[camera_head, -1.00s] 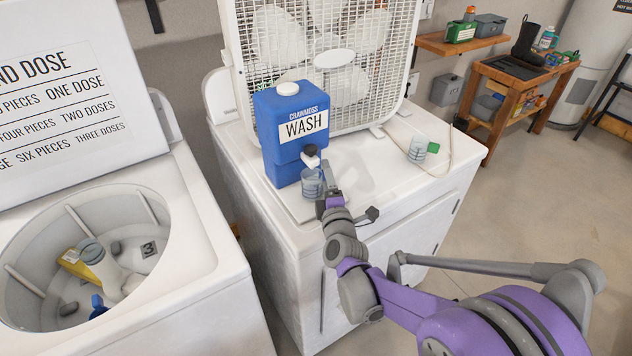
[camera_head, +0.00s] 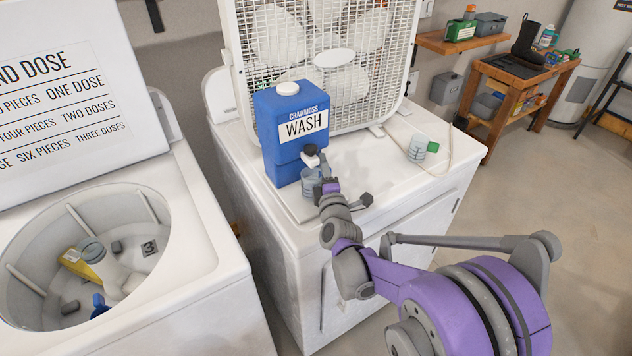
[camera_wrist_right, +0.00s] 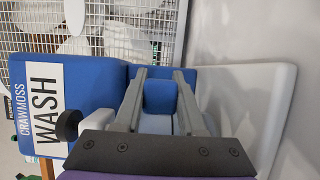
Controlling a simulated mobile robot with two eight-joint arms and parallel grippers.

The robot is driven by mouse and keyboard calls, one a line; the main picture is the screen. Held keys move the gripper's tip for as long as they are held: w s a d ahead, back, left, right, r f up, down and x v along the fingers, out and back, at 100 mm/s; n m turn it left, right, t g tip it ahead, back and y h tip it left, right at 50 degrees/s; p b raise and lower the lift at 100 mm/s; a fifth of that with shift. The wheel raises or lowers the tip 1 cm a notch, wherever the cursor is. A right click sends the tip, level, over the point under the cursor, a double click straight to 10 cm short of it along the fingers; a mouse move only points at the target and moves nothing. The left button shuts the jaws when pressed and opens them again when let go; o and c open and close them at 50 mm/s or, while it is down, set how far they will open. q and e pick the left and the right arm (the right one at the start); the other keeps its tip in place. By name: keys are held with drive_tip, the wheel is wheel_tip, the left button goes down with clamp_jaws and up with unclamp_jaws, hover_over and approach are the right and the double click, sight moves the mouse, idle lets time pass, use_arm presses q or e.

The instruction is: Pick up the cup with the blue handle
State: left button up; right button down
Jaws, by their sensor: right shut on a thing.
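The small clear grey cup (camera_head: 311,181) is at the front of the blue wash jug (camera_head: 287,140), just below its spigot. My right gripper (camera_head: 325,187) is at the cup's right side in the head view. In the right wrist view, the fingers of my right gripper (camera_wrist_right: 159,80) are shut on a blue block, the cup's blue handle (camera_wrist_right: 160,96). The gripper hides part of the cup. I cannot tell whether the cup touches the surface. My left gripper is not in view.
A second clear cup with a green handle (camera_head: 418,149) lies to the right on the white machine top (camera_head: 385,180). A white box fan (camera_head: 330,50) stands behind the jug. An open washer drum (camera_head: 150,215) with several items is at left.

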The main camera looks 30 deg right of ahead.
drive_tip(key=shift+r, duration=0.2)
idle(0.4)
drive_tip(key=shift+r, duration=0.45)
drive_tip(key=shift+s+r, duration=0.1)
drive_tip(key=shift+s, duration=0.05)
drive_tip(key=v, duration=1.7)
drive_tip(key=shift+s+a+b, duration=0.15)
drive_tip(key=shift+s+b, duration=0.1)
drive_tip(key=shift+b, duration=0.2)
